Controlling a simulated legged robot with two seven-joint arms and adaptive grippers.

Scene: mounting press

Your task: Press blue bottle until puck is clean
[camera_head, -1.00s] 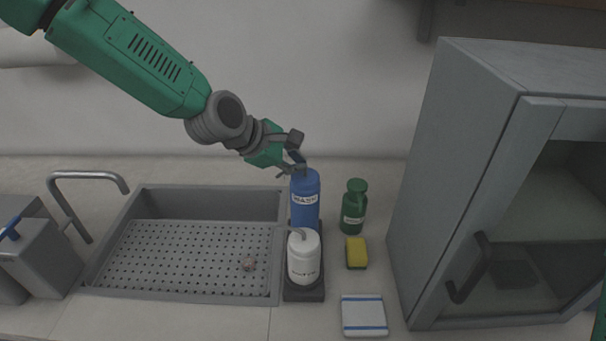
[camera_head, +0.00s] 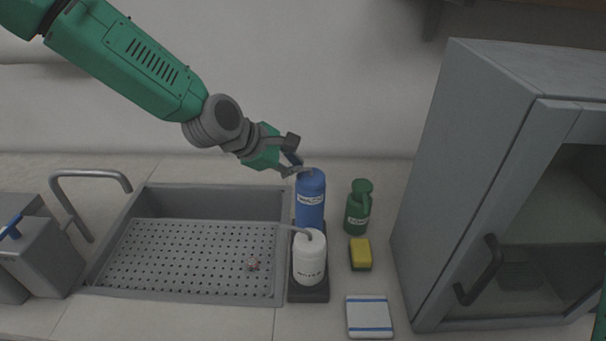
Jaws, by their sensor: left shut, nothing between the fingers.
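The blue bottle (camera_head: 310,204) with a white label stands upright on a dark stand at the right edge of the sink. My left gripper (camera_head: 298,170) is shut and empty at the top of the blue bottle. Its fingertips cover part of the bottle's top, and I cannot tell whether they press on it. The puck (camera_head: 253,265) is a small speckled grey-brown and reddish piece on the perforated tray in the sink. My right gripper is not in view.
A white bottle (camera_head: 309,262) with a spout stands in front of the blue one. The sink (camera_head: 210,201) has a tap (camera_head: 90,175) at left. At right are a green bottle (camera_head: 357,207), a yellow sponge (camera_head: 360,253), a folded cloth (camera_head: 369,316) and a grey cabinet (camera_head: 465,170).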

